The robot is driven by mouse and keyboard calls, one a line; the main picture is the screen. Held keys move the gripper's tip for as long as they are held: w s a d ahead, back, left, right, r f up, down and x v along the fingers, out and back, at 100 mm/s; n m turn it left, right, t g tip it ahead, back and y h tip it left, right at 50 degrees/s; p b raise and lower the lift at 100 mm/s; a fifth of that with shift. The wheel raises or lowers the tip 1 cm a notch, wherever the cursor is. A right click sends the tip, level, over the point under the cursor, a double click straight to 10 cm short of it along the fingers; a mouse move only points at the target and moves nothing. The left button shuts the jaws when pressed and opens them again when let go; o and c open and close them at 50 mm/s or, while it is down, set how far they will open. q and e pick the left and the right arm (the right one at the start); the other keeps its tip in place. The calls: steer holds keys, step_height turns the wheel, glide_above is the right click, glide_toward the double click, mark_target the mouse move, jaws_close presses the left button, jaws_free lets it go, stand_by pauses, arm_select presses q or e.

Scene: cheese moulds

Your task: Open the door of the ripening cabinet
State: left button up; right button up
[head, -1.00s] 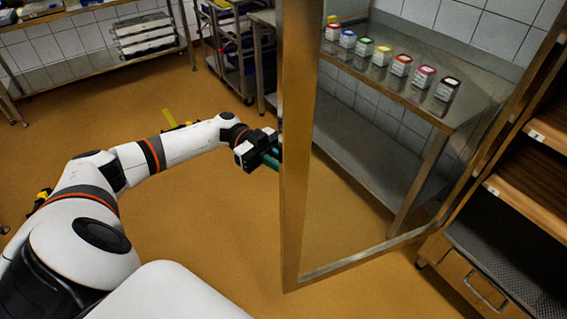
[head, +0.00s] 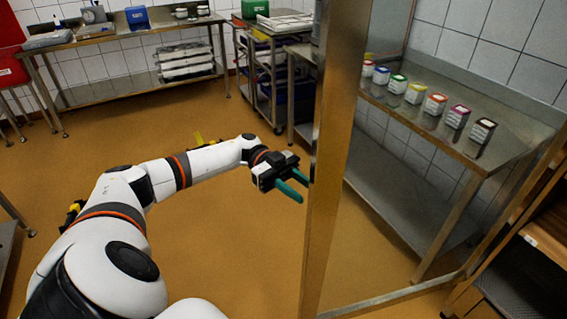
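The ripening cabinet's door (head: 331,170) is a glass panel in a metal frame. It stands swung wide open, away from the cabinet (head: 538,245) at the right edge, whose wooden shelves are partly in view. My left gripper (head: 297,188) is just left of the door's free edge, with two green fingers spread apart and nothing between them. It appears clear of the door frame. The door's handle is not visible. My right gripper is not in view.
Through the glass, a steel table (head: 455,140) carries several small boxes with coloured lids (head: 436,103). A trolley (head: 262,85) and a steel bench (head: 130,36) stand at the back. The floor left of the door is clear.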

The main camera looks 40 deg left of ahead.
arm_select(q)
steer(key=a+b, duration=0.2)
steer(key=a, duration=0.6)
steer(key=shift+w+a+b, duration=0.25)
steer(key=shift+w+b, duration=0.05)
